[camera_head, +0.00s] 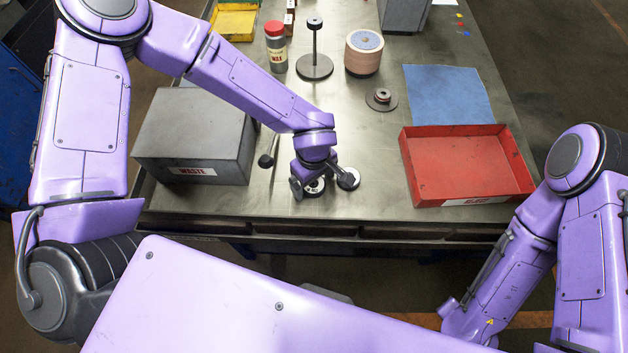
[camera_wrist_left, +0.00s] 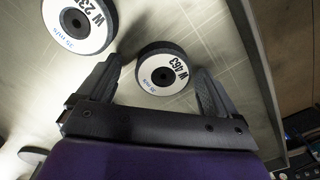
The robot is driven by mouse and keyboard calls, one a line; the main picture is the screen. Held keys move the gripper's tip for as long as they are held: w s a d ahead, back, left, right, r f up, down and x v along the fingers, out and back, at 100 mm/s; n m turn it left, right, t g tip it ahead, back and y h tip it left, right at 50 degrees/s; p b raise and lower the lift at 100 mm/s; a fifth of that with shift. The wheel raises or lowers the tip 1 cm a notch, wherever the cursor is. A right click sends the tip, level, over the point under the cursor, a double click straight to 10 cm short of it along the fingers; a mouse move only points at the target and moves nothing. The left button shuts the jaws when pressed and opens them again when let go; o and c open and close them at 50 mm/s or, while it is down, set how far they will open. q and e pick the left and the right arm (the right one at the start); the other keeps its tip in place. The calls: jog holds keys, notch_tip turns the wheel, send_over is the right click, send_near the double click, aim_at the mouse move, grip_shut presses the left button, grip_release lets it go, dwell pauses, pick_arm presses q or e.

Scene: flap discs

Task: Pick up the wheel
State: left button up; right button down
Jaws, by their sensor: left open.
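A wheel (camera_wrist_left: 163,72) with a black rim and a white label reading W 463 lies between the fingers of my left gripper (camera_wrist_left: 158,78) in the left wrist view. The fingers stand apart on either side of it, with gaps visible. A second wheel (camera_wrist_left: 78,22), labelled W 23 and a further unclear digit, lies to the upper left. In the head view my left gripper (camera_head: 313,182) is low at the table's front, over one wheel (camera_head: 314,187), partly hidden by the gripper. Another wheel (camera_head: 348,178) shows just right of it. My right gripper is out of view.
A grey WASTE box (camera_head: 192,112) stands left of my left gripper, a red tray (camera_head: 465,170) to the right. Behind are a blue mat (camera_head: 448,93), a low stand (camera_head: 381,99), a stack of discs (camera_head: 364,55), a spindle (camera_head: 315,55) and a red-lidded jar (camera_head: 276,48).

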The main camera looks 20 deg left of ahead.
aim_at(314, 183)
pick_arm(q)
jog(key=shift+s+r, duration=0.1)
jog(key=shift+s, duration=0.15)
jog(key=c, duration=1.2)
jog(key=shift+w+r, duration=0.1)
jog(key=shift+r, duration=0.15)
notch_tip(314, 183, up, 2)
jog(key=shift+r, duration=0.2)
jog(key=s+r+b, duration=0.3)
jog(key=s+b, duration=0.1)
jog(key=s+r+b, duration=0.3)
jog(key=s+b, duration=0.1)
jog(key=s, duration=0.1)
jog(key=s+r+b, duration=0.4)
jog(key=s, duration=0.1)
jog(key=shift+b, duration=0.3)
